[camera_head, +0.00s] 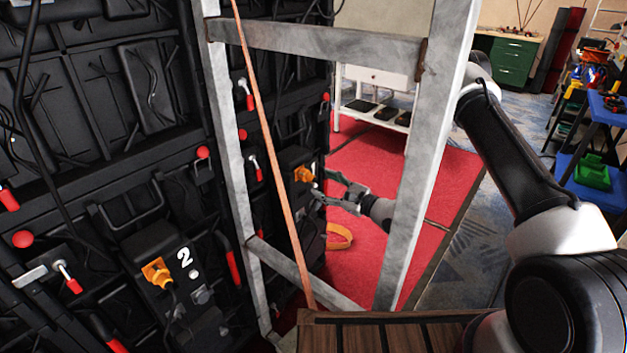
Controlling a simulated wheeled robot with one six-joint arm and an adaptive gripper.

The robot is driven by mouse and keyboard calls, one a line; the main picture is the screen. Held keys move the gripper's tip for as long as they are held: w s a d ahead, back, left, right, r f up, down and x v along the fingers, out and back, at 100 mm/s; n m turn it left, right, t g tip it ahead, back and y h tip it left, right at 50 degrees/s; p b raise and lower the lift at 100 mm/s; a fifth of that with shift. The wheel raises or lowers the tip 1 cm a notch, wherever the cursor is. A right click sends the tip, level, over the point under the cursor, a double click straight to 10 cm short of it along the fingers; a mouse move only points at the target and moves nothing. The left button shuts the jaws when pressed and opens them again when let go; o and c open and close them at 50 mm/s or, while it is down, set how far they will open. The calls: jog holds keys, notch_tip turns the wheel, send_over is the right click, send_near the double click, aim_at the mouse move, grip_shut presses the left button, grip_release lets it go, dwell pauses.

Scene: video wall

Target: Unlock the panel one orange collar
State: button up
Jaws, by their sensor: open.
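In the head view, the back of the black video wall fills the left side. An orange collar (303,173) sits on a black box (292,196) on the farther panel, seen past the grey frame; any number on that box is not readable. My gripper (322,186) is open close to the right of this collar, with its fingers pointing left toward it. I cannot tell whether a finger touches the collar. A second orange collar (156,271) sits on a nearer box marked 2 (165,290), with a cable hanging below it.
A grey metal frame (411,160) stands between the camera and my gripper, with crossbars above and below. An orange strap (268,140) runs down across it. A wooden slatted surface (375,335) is at the bottom. Red carpet (440,190) lies beyond, with an orange band (340,236) on it.

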jog(key=shift+v, duration=2.25)
jog(key=shift+r, duration=0.15)
jog(key=s+a+r+n+g+y, duration=0.1)
jog(key=s+r+n+g+y, duration=0.2)
jog(key=r, duration=0.6)
jog(key=s+d+r+n+g+h, duration=0.2)
jog(key=s+r+n+g, duration=0.3)
jog(key=s+r, duration=0.3)
jog(key=s+d+r+n+g+h, duration=0.25)
jog(key=s+r+n+g, duration=0.3)
jog(key=s, duration=0.35)
jog(key=s+d+r+n+t+h, duration=0.2)
jog(key=s+d+r+h, duration=0.1)
jog(key=d, duration=0.6)
jog(key=s+d+r+n+t+h, duration=0.2)
jog(key=s+d+h, duration=0.3)
jog(key=d, duration=0.3)
jog(key=s+d+r+n+t+h, duration=0.2)
jog(key=s+d+r+t+h, duration=0.1)
jog(key=d, duration=0.6)
jog(key=shift+s+d+r+h, duration=0.35)
jog(key=shift+s+r+h, duration=0.25)
jog(key=shift+s+h, duration=0.35)
